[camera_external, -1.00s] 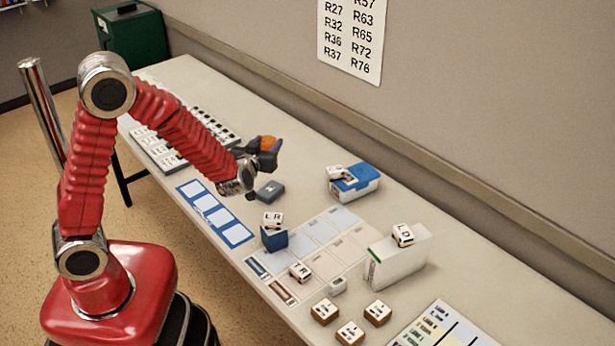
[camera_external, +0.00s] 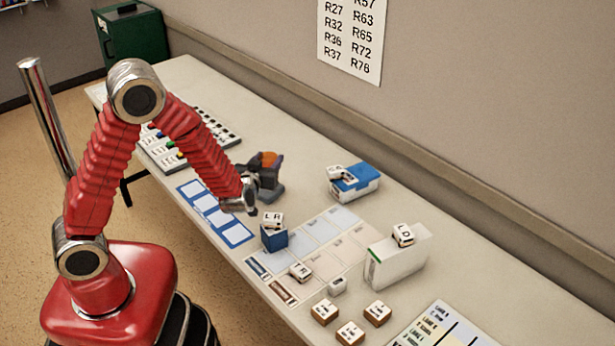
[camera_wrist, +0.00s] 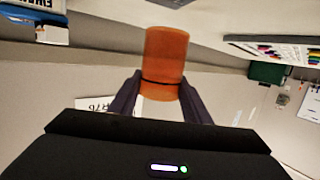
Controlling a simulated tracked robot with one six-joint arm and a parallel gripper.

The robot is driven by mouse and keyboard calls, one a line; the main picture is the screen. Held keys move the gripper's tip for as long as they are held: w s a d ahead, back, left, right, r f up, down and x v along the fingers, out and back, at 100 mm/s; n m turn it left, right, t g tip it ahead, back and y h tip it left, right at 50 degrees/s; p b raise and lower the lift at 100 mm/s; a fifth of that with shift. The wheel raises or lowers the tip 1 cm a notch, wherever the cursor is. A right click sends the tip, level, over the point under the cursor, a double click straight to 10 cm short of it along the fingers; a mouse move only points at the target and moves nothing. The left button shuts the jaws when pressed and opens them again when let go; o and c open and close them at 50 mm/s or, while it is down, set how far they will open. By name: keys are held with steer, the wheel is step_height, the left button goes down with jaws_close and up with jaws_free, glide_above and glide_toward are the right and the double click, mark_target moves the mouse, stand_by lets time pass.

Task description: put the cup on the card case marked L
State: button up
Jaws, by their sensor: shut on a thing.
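The orange cup (camera_external: 268,157) is held in my gripper (camera_external: 262,170), over the left-middle part of the table. In the wrist view the cup (camera_wrist: 165,58) stands between the two dark fingers of my gripper (camera_wrist: 161,95), with a dark line around it. A small dark grey case (camera_external: 274,193) lies on the table just below the gripper, mostly hidden by it. I cannot read any mark on this case, nor tell whether the cup or gripper touches it. No letter L standing alone is legible on any case.
A blue box (camera_external: 274,241) with a cube marked LR (camera_external: 272,219) stands close by. A blue-and-white box (camera_external: 360,185) and a white box (camera_external: 385,266) also carry cubes. Several cubes lie at the front. A rack (camera_external: 172,152) with coloured pieces is behind my arm.

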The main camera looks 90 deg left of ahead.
steer(key=shift+f, duration=2)
steer(key=o, duration=1)
steer(key=v, duration=1.2)
steer(key=shift+r, duration=0.1)
steer(key=shift+w, duration=0.1)
